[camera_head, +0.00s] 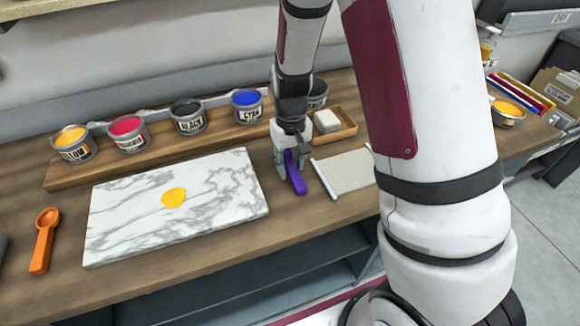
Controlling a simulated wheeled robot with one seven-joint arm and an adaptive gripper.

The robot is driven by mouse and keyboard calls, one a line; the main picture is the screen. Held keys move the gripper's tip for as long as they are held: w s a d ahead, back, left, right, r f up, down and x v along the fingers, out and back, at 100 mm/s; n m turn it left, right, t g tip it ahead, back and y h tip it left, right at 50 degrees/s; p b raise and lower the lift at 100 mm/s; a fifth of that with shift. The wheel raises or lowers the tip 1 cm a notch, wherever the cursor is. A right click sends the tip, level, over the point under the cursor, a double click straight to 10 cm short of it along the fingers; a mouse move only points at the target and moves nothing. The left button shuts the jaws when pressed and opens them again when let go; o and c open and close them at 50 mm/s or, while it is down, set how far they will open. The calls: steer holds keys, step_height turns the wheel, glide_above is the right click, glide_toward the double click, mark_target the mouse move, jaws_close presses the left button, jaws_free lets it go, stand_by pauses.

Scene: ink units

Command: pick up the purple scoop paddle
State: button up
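The purple scoop paddle (295,177) is on or just above the wooden bench, right of the marble slab; I cannot tell whether it touches the bench. It looks tilted, with its upper part between the fingers of my gripper (292,166). My gripper points down over it, with one finger visible on each side. The fingers and my arm hide part of the paddle, and I cannot tell whether they press on it.
The marble slab (130,220) carries a yellow ink blob (174,197). An orange scoop (44,240) lies at left. Several ink cans stand on a wooden riser (62,180) behind. A pale flat mat (345,172) and a wooden tray (347,125) lie to the right, close to my gripper.

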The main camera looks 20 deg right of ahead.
mark_target(291, 170)
jaws_close()
steer(key=shift+r, duration=0.1)
steer(key=shift+r, duration=0.5)
steer(key=r, duration=0.1)
steer(key=s+r, duration=0.1)
steer(key=shift+a+r, duration=0.15)
steer(key=shift+r, duration=0.15)
steer(key=s+a, duration=0.1)
steer(key=s, duration=0.3)
steer(key=s+a+r, duration=0.1)
steer(key=s, duration=0.3)
steer(key=s+a, duration=0.1)
steer(key=s, duration=0.4)
steer(key=shift+r+p, duration=0.15)
steer(key=shift+p, duration=0.2)
steer(key=shift+s+a+p, duration=0.2)
steer(key=shift+s+p, duration=0.15)
steer(key=shift+s, duration=0.5)
